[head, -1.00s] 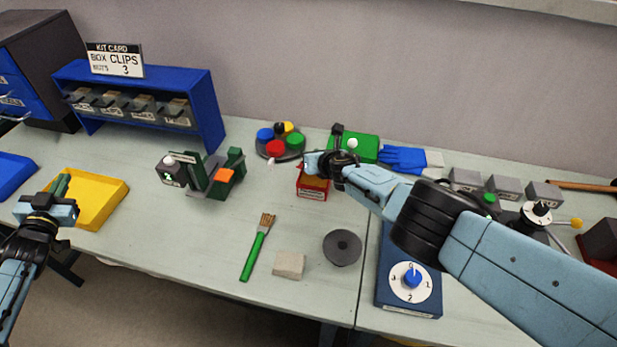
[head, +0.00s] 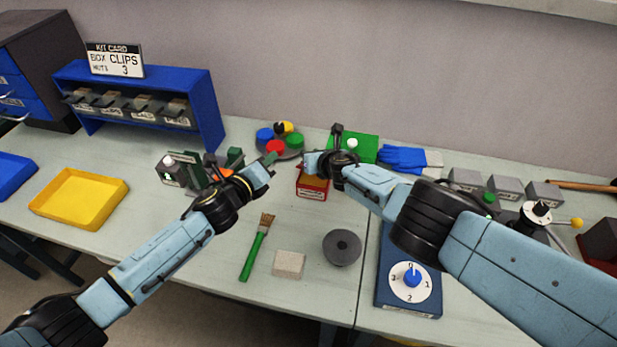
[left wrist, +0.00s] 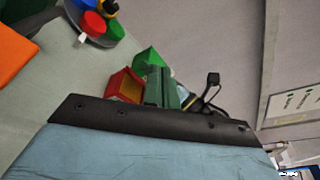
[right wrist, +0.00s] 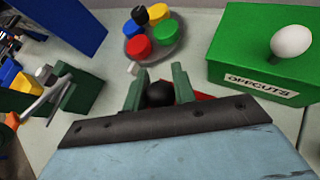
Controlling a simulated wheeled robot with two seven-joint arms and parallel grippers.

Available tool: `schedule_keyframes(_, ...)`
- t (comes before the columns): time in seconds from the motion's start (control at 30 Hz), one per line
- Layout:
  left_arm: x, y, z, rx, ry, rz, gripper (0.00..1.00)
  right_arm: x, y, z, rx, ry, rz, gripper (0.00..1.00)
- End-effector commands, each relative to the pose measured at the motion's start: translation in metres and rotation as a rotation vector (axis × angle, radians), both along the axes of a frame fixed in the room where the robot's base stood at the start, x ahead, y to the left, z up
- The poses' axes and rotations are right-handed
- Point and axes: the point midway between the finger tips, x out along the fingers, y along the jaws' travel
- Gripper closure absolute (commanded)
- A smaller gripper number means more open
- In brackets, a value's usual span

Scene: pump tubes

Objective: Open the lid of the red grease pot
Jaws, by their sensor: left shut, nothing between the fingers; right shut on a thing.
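The red pot (head: 312,190) is a small red box with a pale front label, left of the green box. Its inside looks yellow-brown and open in the head view; it also shows in the left wrist view (left wrist: 124,86). My right gripper (right wrist: 158,88) is over it, shut on a round black knob (right wrist: 158,94). A red surface (right wrist: 203,97) shows beside its finger; the lid is mostly hidden. My left gripper (head: 269,162) is shut and empty, left of the red pot and apart from it. Its green fingers show in the left wrist view (left wrist: 160,88).
A round grey dish with coloured pots (head: 290,154) stands just behind my left gripper. The green OFFCUTS box (right wrist: 262,60) is at the back. A green clamp-like fixture (right wrist: 70,92), brush (head: 256,246), pale block (head: 289,264) and dark disc (head: 342,248) lie around.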

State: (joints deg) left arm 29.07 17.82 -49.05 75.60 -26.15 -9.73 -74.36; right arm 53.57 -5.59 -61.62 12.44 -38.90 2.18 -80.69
Motion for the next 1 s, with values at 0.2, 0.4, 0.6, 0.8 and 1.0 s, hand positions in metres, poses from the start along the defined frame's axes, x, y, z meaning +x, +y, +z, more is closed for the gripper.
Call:
schedule_keyframes(0.2, -0.035, -0.032, -0.044, 0.439, -0.061, -0.042, 1.00, 0.000, -0.001, 0.000, -0.001, 0.001, -0.001, 1.00)
schedule_keyframes(0.4, -0.064, -0.047, -0.070, 0.754, -0.102, -0.107, 1.00, 0.000, -0.001, 0.000, -0.001, 0.000, -0.001, 1.00)
schedule_keyframes(0.6, -0.077, -0.052, -0.082, 0.900, -0.119, -0.146, 1.00, 0.000, -0.001, 0.000, -0.001, 0.000, -0.001, 1.00)
schedule_keyframes(0.8, -0.070, -0.056, -0.088, 0.920, -0.123, -0.151, 1.00, 0.000, -0.001, 0.000, -0.001, 0.000, -0.001, 1.00)
schedule_keyframes(1.0, -0.051, -0.062, -0.097, 0.917, -0.122, -0.150, 1.00, 0.000, -0.001, 0.000, -0.001, -0.001, -0.001, 1.00)
